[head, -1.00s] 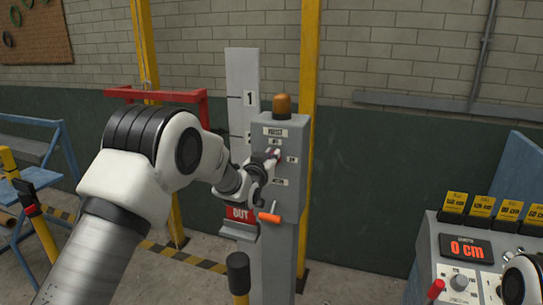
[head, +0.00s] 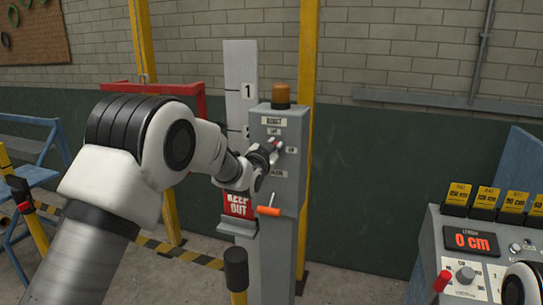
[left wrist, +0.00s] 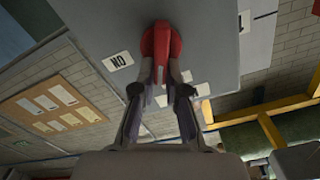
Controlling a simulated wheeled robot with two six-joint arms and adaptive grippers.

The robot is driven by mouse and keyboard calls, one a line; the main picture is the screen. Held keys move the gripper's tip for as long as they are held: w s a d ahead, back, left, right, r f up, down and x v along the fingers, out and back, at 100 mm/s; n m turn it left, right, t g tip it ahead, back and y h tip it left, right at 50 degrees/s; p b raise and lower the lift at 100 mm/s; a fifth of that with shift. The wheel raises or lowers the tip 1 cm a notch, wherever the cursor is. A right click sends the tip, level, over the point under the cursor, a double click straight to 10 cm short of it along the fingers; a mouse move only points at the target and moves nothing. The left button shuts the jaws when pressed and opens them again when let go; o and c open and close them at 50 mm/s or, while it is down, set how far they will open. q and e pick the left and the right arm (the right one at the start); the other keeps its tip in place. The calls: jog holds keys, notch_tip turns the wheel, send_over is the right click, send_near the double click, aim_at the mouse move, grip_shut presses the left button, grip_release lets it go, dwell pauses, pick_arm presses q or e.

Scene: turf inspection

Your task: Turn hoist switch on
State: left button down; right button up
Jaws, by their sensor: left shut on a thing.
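The grey hoist control box (head: 296,190) stands on a post, with an orange beacon (head: 281,95) on top. It carries white labels, one reading ON, which also shows sideways in the left wrist view (left wrist: 118,61). The red switch handle (left wrist: 160,42) is on the box's front face. My left gripper (head: 271,153) is at the box front. In the left wrist view its two fingers (left wrist: 161,78) are shut on the red handle. In the head view the gripper partly covers the switch, so I cannot tell its exact setting. My right gripper is not in view.
An orange-handled lever (head: 268,211) sticks out below the gripper, beside a red KEEP OUT sign (head: 238,205). A yellow post (head: 308,60) stands behind the box. A black-topped bollard (head: 236,268) is in front. A grey console (head: 430,245) stands at the right.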

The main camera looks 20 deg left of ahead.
pick_arm(q)
jog(key=shift+d+f+m+b, duration=0.2)
jog(key=shift+f+m+b, duration=0.15)
jog(key=shift+m+b, duration=1.5)
jog(key=shift+d+f+m+b, duration=0.3)
jog(key=shift+m+b, duration=0.9)
jog(key=shift+m, duration=1.3)
jog(key=shift+d+f+m+b, duration=0.1)
jog(key=shift+f+m+b, duration=0.3)
jog(key=shift+m+b, duration=1.45)
jog(key=shift+m, duration=0.5)
jog(key=c, duration=1.2)
grip_release()
jog(key=s, duration=1.2)
jog(key=shift+a, duration=0.2)
